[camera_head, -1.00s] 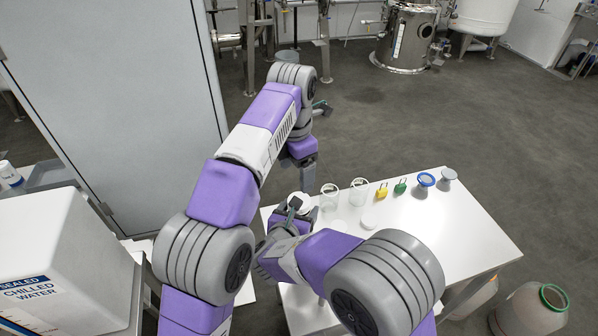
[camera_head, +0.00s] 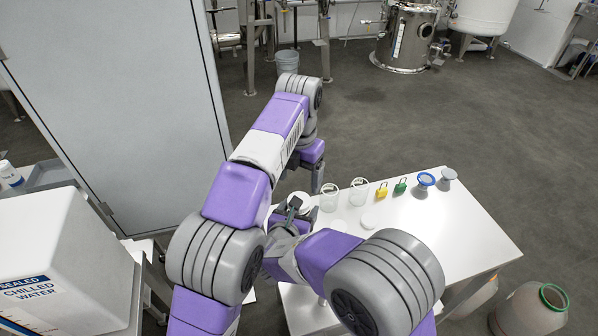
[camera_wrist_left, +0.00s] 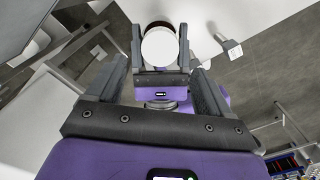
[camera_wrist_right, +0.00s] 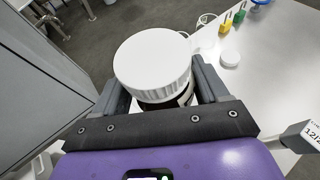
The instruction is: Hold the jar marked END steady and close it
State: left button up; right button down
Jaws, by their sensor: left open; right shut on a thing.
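A jar with a broad white ribbed lid (camera_wrist_right: 152,62) on its top is between my right gripper's fingers. Its dark body (camera_wrist_right: 168,101) shows just below the lid; no END marking is readable. My right gripper (camera_wrist_right: 158,88) is shut on this jar. In the head view the white lid (camera_head: 299,200) shows at the table's left end. In the left wrist view the lid (camera_wrist_left: 160,46) is seen face-on, ahead of my open left gripper (camera_wrist_left: 158,72), with nothing between its fingers. In the head view my left gripper (camera_head: 318,180) is close above and right of the jar.
The white table (camera_head: 440,228) holds two clear glass vessels (camera_head: 358,191), a loose white disc (camera_head: 369,221), a yellow padlock (camera_head: 381,191), a green padlock (camera_head: 400,187) and a blue-rimmed item (camera_head: 425,180). A white tag (camera_wrist_right: 312,131) shows at right. The table's front right is clear.

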aim_at(299, 196)
pick_arm(q)
jog(key=shift+f, duration=3.45)
jog(key=c, duration=1.1)
jog(key=m, duration=1.6)
